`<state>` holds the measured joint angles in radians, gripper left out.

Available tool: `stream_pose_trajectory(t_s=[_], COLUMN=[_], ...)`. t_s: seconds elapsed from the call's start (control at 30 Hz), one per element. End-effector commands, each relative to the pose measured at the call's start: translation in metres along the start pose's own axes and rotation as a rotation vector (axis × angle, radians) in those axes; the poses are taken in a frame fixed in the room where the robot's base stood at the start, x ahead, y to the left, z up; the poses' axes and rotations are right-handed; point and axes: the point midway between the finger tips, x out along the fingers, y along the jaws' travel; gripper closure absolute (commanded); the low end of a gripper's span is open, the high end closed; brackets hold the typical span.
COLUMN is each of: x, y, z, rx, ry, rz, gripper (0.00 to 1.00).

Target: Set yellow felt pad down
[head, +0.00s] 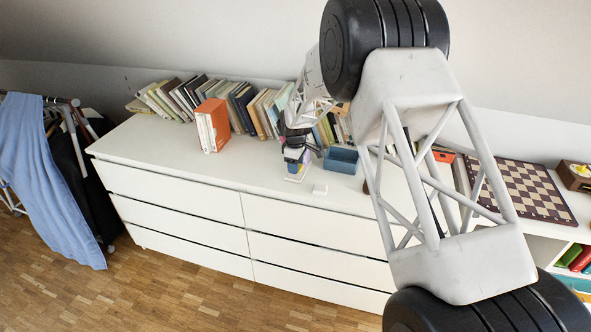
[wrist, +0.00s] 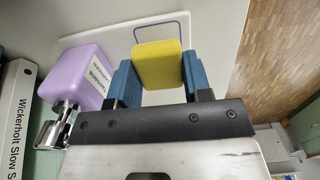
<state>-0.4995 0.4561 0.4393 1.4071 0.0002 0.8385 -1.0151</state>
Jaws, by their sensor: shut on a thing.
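The yellow felt pad (wrist: 157,65) is a small thick block held between the two blue fingers of my gripper (wrist: 159,76) in the wrist view. Beyond it lies a flat white board (wrist: 108,32) with a thin purple outline (wrist: 163,16), partly hidden by the pad. I cannot tell whether the pad touches the board. In the head view my gripper (head: 296,142) is small and low over the front part of the white dresser top (head: 250,168). The pad is hard to make out there.
An orange-and-white binder (head: 212,126) and a row of books (head: 180,98) stand left and behind. The dresser's front edge is near.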

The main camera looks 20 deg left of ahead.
Motion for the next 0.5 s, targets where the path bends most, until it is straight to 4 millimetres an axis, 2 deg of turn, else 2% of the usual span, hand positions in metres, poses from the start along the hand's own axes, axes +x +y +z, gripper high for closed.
stream_pose_trajectory(t_s=[0.2, 0.5], x=[0.019, 0.020], y=[0.000, 0.000], z=[0.000, 0.000], rx=[0.000, 0.000], ry=[-0.001, 0.000], rz=[-0.001, -0.001], gripper=[0.77, 0.77])
